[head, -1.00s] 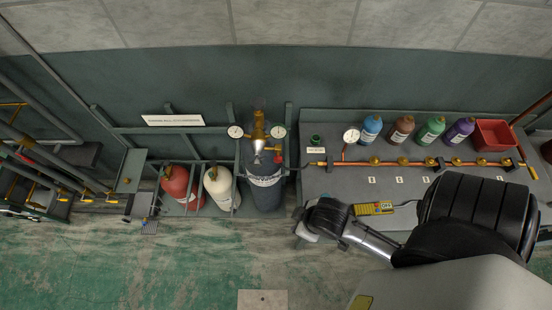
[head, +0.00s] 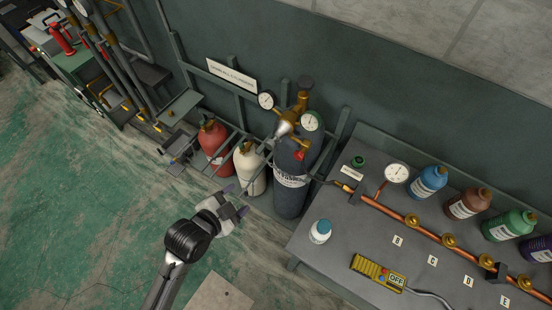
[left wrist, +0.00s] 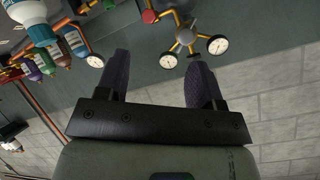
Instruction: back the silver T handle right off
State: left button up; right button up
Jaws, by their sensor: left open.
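The silver T handle (head: 287,127) is on the front of the brass regulator (head: 301,100), atop the dark grey cylinder (head: 291,180). Its bar is too small to make out clearly. In the left wrist view, the silver handle (left wrist: 186,37) shows beyond the fingertips, with the gauges around it. My left gripper (head: 237,201) is open and empty. It is in front of and below the regulator, left of the dark grey cylinder and apart from it. Its two dark fingers (left wrist: 160,72) are spread in the left wrist view. My right gripper is not in view.
A red cylinder (head: 212,140) and a cream cylinder (head: 250,167) stand left in the rack. Green floor at left is clear.

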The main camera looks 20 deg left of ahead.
aim_at(268, 147)
pick_arm(q)
jog(key=w+m+t+b, duration=0.1)
jog(key=w+t+b, duration=0.1)
jog(key=w, duration=0.4)
jog(key=w+d+f+m+t+b, duration=0.1)
jog(key=w+m+t+b, duration=0.1)
jog(key=w, duration=0.4)
jog(key=w+d+m+t+h+b, duration=0.1)
jog(key=w+b, duration=0.3)
jog(key=w, duration=0.2)
jog(key=shift+w+f+t, duration=0.25)
jog(key=shift+w+t, duration=0.05)
jog(key=shift+t, duration=0.1)
jog(key=shift+b+x, duration=0.3)
jog(key=shift+x, duration=0.65)
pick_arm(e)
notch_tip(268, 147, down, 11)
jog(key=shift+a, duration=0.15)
pick_arm(q)
jog(key=shift+c, duration=0.4)
